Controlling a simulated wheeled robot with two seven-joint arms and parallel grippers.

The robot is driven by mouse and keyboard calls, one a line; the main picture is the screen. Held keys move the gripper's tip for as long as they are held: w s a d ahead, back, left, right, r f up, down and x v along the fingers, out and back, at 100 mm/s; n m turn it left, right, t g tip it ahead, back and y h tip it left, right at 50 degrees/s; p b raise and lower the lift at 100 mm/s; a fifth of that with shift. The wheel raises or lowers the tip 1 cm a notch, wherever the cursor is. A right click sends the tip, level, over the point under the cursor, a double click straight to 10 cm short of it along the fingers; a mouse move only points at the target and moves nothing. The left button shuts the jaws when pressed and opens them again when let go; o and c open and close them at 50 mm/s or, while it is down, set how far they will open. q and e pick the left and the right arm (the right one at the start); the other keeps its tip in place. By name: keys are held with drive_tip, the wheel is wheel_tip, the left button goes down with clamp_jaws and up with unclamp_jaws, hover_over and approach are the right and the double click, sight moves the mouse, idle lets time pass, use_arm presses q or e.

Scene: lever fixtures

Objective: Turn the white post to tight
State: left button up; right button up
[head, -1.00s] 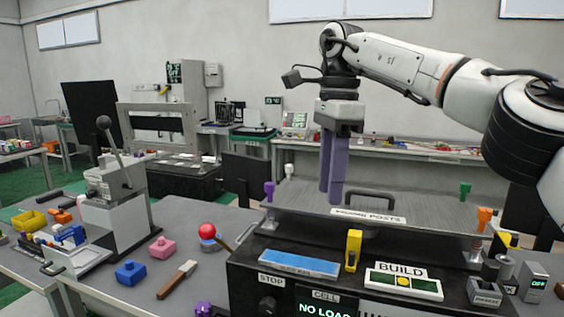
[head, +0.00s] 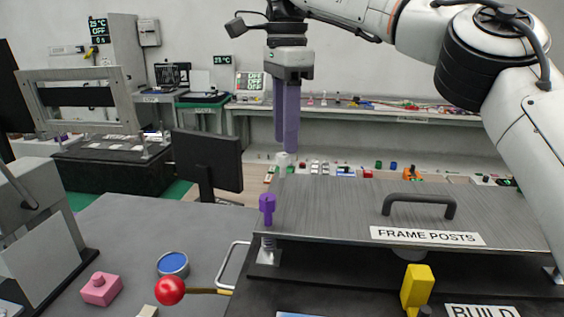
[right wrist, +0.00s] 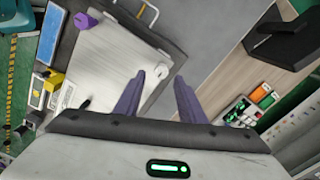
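The white post (head: 284,160) stands at the far left corner of the grey plate labelled "FRAME POSTS" (head: 345,205). In the right wrist view the white post (right wrist: 161,67) shows near the plate's corner, between the lines of the two fingers and ahead of their tips. My right gripper (head: 286,148) has purple fingers pointing down, with tips right by the top of the post. The right wrist view shows the fingers (right wrist: 159,78) spread apart with nothing between them. Whether the tips overlap the post's top in height is hard to tell. My left gripper is in neither view.
A purple post (head: 267,207) stands at the plate's near left corner. A black handle (head: 420,203) rises from the plate. A yellow lever (head: 416,287) stands in front. A red-knobbed lever (head: 170,290) and a dark monitor (head: 207,160) are to the left.

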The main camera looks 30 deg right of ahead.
sight(285, 158)
wheel_tip(285, 158, down, 5)
drive_tip(key=shift+r+b, duration=0.2)
drive_tip(key=shift+b, duration=0.1)
drive_tip(key=shift+w+f, duration=0.15)
drive_tip(key=shift+f, duration=0.45)
drive_tip(key=c, duration=0.9)
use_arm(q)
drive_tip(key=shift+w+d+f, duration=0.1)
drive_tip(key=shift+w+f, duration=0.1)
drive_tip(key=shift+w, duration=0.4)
use_arm(e)
clamp_jaws()
